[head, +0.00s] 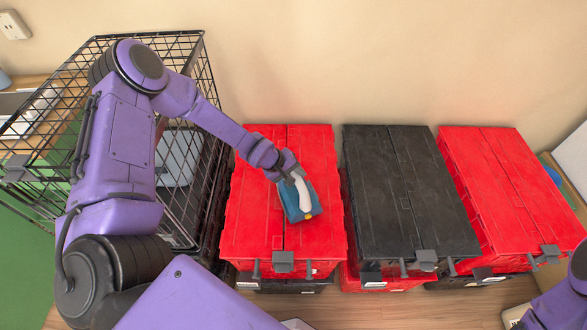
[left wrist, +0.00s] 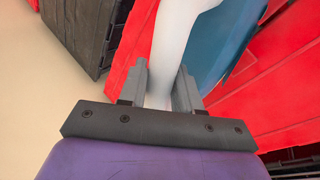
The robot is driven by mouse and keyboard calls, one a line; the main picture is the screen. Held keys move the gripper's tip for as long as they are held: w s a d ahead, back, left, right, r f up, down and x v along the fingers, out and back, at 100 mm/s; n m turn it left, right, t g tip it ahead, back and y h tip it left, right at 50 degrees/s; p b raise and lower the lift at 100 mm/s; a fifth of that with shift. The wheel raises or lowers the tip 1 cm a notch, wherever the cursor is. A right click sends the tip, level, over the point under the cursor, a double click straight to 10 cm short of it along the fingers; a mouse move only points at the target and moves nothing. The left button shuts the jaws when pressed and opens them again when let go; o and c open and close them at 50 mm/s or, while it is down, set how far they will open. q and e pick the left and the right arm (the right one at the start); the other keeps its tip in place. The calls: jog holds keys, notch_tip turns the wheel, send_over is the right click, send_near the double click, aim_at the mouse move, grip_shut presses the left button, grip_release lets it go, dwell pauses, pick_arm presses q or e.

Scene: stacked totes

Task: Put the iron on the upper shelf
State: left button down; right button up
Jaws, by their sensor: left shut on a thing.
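The iron (head: 294,203) has a blue body and a white handle, and is over the lid of the left red tote (head: 258,225) in the head view. My left gripper (head: 296,178) is shut on its white handle. In the left wrist view the white handle (left wrist: 178,50) runs between the two grey fingers of my left gripper (left wrist: 160,85), with the blue body (left wrist: 222,50) beside it. I cannot tell whether the iron touches the lid. No upper shelf can be made out for certain. My right gripper is not in view; only a piece of purple arm shows at the lower right.
A black-lidded tote (head: 405,195) and another red tote (head: 515,190) stand in a row to the right, on lower totes. A black wire cage (head: 195,50) stands at the left, with a grey-blue thing (head: 178,157) inside. The wall is close behind.

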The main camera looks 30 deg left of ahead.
pick_arm(q)
jog(key=shift+d, duration=0.1)
jog(key=c, duration=0.8)
grip_release()
jog(key=shift+s+f, duration=0.1)
jog(key=shift+r, duration=0.25)
jog(key=shift+s+a+r, duration=0.1)
jog(key=shift+a+r, duration=0.1)
jog(key=shift+r, duration=0.1)
jog(key=p+v, duration=0.2)
jog(key=v, duration=0.9)
